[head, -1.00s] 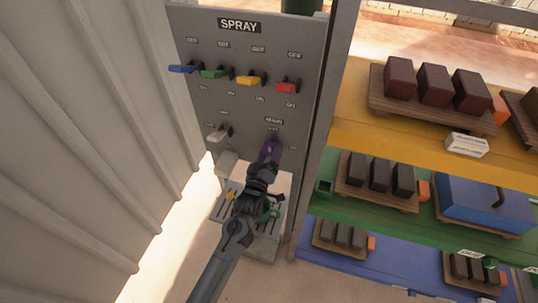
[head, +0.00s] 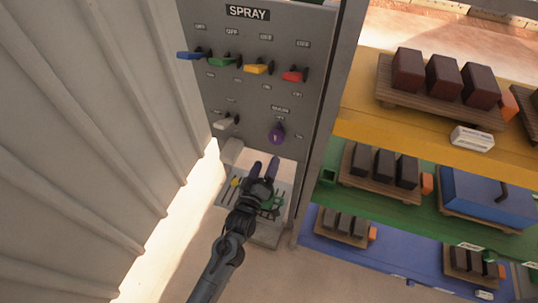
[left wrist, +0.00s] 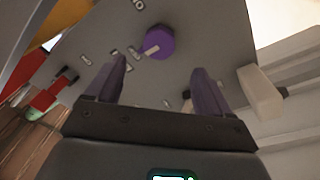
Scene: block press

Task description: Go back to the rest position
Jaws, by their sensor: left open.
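My left gripper (head: 264,170) is open and empty below the spray panel (head: 300,104) in the head view. Its two purple-grey fingers (left wrist: 155,88) are spread apart in the left wrist view. The purple main knob (head: 277,133) sits on the panel just above the fingertips, apart from them. It also shows between and beyond the fingers in the left wrist view (left wrist: 160,42). My right gripper is in neither view.
Blue (head: 190,55), green (head: 222,62), yellow (head: 257,68) and red (head: 293,75) levers line the panel, with a white lever (head: 223,124) lower left. A corrugated wall (head: 80,150) stands left. A yellow shelf (head: 370,128) with dark blocks stands right.

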